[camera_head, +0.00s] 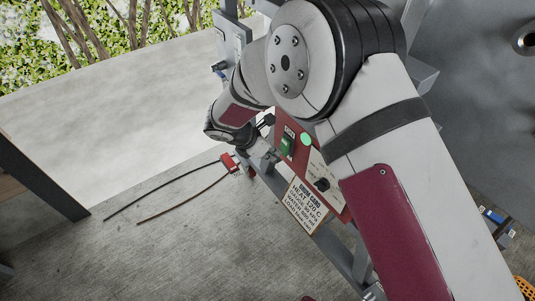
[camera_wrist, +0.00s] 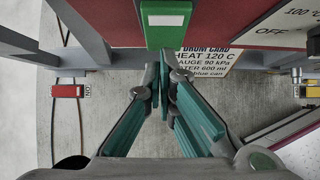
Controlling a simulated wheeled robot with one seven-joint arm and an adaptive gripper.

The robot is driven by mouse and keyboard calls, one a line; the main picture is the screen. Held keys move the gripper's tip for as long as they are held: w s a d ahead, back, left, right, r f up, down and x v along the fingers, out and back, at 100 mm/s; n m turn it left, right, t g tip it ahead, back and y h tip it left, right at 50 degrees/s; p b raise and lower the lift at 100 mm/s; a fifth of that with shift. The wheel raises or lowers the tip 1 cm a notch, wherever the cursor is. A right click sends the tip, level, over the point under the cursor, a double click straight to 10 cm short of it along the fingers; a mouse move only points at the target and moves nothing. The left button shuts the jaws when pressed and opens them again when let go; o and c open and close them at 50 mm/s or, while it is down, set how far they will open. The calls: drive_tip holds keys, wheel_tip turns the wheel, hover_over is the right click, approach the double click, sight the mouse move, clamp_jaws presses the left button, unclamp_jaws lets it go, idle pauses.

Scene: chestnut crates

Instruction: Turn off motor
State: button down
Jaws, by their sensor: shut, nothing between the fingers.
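A red control panel (camera_head: 337,193) stands on a grey frame; it also spans the top of the wrist view (camera_wrist: 110,22). On it is a green switch (camera_head: 287,146) with a pale label or window, seen large in the wrist view (camera_wrist: 166,22). A round green light (camera_head: 306,139) glows beside it. A black knob (camera_head: 322,184) sits on a pale plate lower right; "OFF" shows there in the wrist view. My gripper (camera_wrist: 163,72) is shut and empty, its tips at the lower edge of the green switch. I cannot tell whether they touch it.
A drum card sign (camera_head: 303,205) hangs below the panel. Grey frame bars (camera_head: 343,252) run under the panel. A brown-topped table (camera_head: 38,165) stands far left. The concrete floor between is mostly open.

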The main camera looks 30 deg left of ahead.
drive_tip(key=shift+w+d+f+t+h+b, duration=0.2)
drive_tip(key=shift+w+f+t+h+b, duration=0.15)
drive_tip(key=shift+t+b, duration=0.5)
drive_tip(key=shift+r, duration=0.15)
drive_tip(key=shift+w+r+p, duration=0.1)
drive_tip(key=shift+r+p, duration=0.35)
drive_tip(key=shift+r, duration=0.35)
